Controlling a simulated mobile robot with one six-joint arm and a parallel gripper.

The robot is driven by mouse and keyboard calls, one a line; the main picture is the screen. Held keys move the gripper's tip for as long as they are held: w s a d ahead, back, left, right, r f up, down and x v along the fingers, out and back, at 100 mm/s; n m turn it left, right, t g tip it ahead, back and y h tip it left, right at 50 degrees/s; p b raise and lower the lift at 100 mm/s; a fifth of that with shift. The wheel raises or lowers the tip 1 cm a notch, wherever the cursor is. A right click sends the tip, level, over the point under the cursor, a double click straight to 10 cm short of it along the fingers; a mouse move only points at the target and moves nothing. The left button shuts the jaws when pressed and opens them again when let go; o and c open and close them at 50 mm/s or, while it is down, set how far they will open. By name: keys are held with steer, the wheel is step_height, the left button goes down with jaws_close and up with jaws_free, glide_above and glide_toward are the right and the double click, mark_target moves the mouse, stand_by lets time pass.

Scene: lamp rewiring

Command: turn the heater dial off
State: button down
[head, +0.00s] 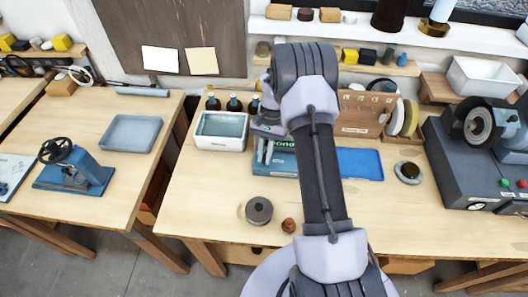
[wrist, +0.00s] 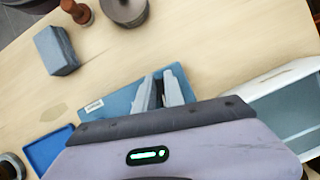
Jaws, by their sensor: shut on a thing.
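My gripper (wrist: 160,92) is low over the teal box (wrist: 122,101), its two pale fingers close together. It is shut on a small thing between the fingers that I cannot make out.
A dark round pot (head: 259,211) and a brown knob-shaped piece (head: 288,225) stand near the front edge. A grey-blue block (wrist: 56,50) lies nearby. A blue tray (head: 360,164) is right of my arm. Dark bottles (head: 233,103) stand behind the basin. The front left of the bench is clear.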

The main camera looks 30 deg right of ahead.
steer(key=shift+d+n+g+h+p, duration=0.1)
steer(key=shift+n+g+h+p, duration=0.25)
steer(key=shift+n, duration=0.95)
steer(key=shift+s, duration=0.1)
steer(key=c, duration=1.4)
jaws_free()
steer(key=shift+c, duration=0.2)
steer(key=shift+r, duration=0.1)
steer(key=p+v, duration=0.3)
steer(key=v, duration=1.4)
steer(key=shift+r+p, duration=0.15)
steer(key=shift+p, duration=0.2)
